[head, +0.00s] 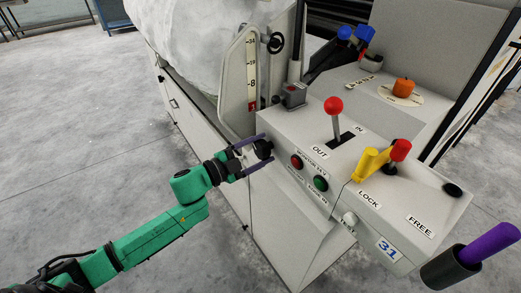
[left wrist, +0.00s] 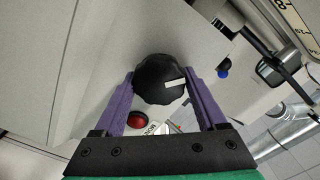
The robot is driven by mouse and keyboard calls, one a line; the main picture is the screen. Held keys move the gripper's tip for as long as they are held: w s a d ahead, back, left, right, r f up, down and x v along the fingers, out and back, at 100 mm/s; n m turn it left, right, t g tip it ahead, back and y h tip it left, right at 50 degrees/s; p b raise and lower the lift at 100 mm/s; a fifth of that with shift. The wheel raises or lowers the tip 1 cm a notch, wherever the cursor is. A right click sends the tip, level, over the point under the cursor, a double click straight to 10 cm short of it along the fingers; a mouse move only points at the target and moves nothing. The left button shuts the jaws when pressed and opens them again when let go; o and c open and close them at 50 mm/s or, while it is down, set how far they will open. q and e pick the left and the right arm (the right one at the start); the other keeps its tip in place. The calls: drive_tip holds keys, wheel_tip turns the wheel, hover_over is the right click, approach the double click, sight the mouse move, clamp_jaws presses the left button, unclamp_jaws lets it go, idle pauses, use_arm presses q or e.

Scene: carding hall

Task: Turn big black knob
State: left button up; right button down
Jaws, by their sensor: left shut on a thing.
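The big black knob (head: 263,150) sits on the light grey front panel of the machine. In the left wrist view the knob (left wrist: 161,80) is round with a scalloped edge and a white pointer mark toward its right side. My left gripper (head: 258,153) comes in from the left with purple fingers. In the left wrist view my left gripper (left wrist: 162,88) has one finger on each side of the knob and is shut on it. Part of the knob is hidden by the fingers in the head view.
A red button (head: 296,162) and a green button (head: 320,183) are just right of the knob. A red-topped lever (head: 334,107), a yellow handle (head: 370,164) and another red-topped lever (head: 399,152) stand on the console. The floor to the left is clear.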

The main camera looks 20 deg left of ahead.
use_arm(q)
drive_tip(key=o, duration=1.3)
drive_tip(key=shift+s+a, duration=0.15)
drive_tip(key=shift+s, duration=0.05)
drive_tip(key=p+v, duration=0.1)
drive_tip(key=v, duration=1.3)
drive_tip(key=shift+s, duration=0.1)
use_arm(e)
drive_tip(key=shift+s+d+r, duration=0.1)
drive_tip(key=shift+s+r, duration=0.15)
drive_tip(key=shift+s, duration=0.5)
